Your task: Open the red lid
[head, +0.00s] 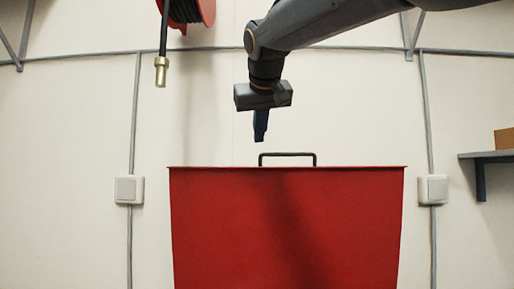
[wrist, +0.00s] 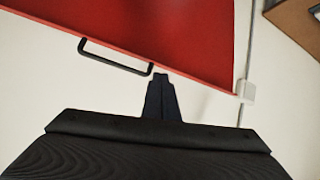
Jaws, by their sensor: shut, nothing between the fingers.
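The red lid (head: 350,167) tops a large red box (head: 230,225) in the lower middle of the head view. My gripper (head: 260,138) is shut and empty, above and slightly left of the handle in the head view. In the wrist view its fingertips (wrist: 160,78) are just right of the handle's right end, apart from it in the picture. The lid looks closed.
A red hose reel (head: 205,12) with a hanging brass-ended hose (head: 160,70) is at upper left. Wall boxes (head: 130,190) and (head: 432,188) flank the red box. A shelf (head: 490,155) with a brown box (head: 505,138) is at right.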

